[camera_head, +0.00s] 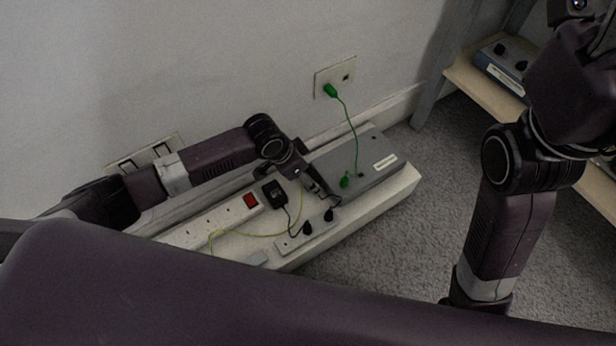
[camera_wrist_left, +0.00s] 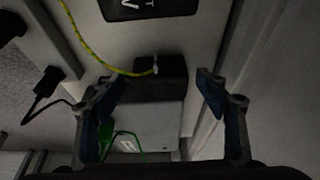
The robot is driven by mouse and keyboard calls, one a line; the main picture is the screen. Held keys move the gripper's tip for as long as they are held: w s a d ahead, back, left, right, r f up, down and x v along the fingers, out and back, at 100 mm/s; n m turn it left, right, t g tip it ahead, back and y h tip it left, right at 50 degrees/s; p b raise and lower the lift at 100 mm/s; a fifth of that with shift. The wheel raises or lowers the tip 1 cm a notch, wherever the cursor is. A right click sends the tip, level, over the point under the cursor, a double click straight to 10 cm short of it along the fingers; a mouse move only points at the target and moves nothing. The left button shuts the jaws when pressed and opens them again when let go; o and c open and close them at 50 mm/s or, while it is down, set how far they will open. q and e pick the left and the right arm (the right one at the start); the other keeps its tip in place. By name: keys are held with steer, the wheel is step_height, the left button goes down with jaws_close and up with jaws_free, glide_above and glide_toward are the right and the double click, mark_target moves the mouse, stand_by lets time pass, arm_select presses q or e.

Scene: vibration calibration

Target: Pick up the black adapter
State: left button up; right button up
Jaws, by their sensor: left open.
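The black adapter (camera_head: 274,193) lies on the white ledge beside the red switch, with pale marks on its top and a dark cable. A black piece with white lettering, which looks like the same adapter, is cut off at the top of the left wrist view (camera_wrist_left: 140,8). My left gripper (camera_head: 322,193) is just right of the adapter, low over the ledge. In the left wrist view its fingers (camera_wrist_left: 160,95) are open and apart. A plain black block (camera_wrist_left: 160,78) shows between and beyond them, with a yellow-green wire ending at it. My right gripper is out of sight.
A grey box (camera_head: 365,165) with a green plug stands right of the gripper, its green cable running to a wall socket (camera_head: 335,76). A power strip (camera_head: 310,235) with black plugs lies in front. The wall is close behind. Carpet is clear at right; a shelf (camera_head: 485,80) stands beyond.

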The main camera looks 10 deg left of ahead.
arm_select(q)
steer(key=c, duration=1.3)
steer(key=shift+r, duration=0.1)
